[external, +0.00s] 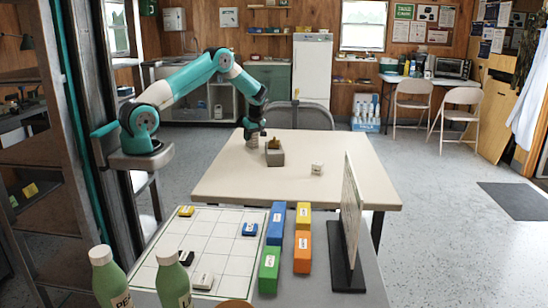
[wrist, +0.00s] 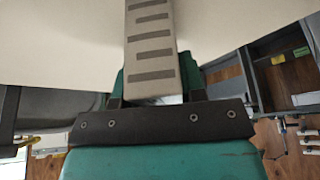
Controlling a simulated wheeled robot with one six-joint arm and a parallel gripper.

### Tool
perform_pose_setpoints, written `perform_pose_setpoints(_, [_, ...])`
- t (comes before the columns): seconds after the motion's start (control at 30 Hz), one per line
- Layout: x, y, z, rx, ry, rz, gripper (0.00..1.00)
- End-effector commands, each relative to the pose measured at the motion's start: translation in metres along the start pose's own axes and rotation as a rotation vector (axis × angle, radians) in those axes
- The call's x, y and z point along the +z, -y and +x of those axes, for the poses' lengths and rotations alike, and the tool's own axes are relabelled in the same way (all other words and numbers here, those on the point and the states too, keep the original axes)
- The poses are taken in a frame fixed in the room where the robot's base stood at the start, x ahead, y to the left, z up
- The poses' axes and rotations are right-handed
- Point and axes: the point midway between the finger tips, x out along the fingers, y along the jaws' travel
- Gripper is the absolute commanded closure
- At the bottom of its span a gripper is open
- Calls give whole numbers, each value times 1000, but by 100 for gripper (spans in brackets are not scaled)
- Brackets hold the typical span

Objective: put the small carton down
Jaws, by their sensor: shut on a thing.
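The small carton (wrist: 150,45) is pale grey-beige with a row of dark stripes, seen close up in the wrist view. My gripper (wrist: 155,92) is shut on it, one finger on each side. In the external view my gripper (external: 253,133) points down over the far left part of the pale table (external: 225,180). The carton (external: 252,143) shows small and striped below it, just left of a grey box. I cannot tell whether its lower end touches the table top.
The grey box (external: 275,157) with something brown at its top stands close to the right of the carton. A small white cup (external: 317,168) stands further right. The table's front and right parts are clear. A nearer table holds a grid board (external: 215,235) and coloured blocks (external: 270,268).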

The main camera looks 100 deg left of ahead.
Motion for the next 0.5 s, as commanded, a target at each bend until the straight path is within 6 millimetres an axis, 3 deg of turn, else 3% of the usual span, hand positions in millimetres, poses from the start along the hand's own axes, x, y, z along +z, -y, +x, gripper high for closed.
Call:
perform_pose_setpoints(0.23, [1, 0, 3, 0, 0, 0, 85])
perform_pose_setpoints(0.27, [1, 0, 3, 1, 0, 0, 60])
perform_pose_setpoints(0.37, [1, 0, 2, 0, 0, 0, 37])
perform_pose_setpoints(0.5, [0, 0, 2, 0, 0, 0, 37])
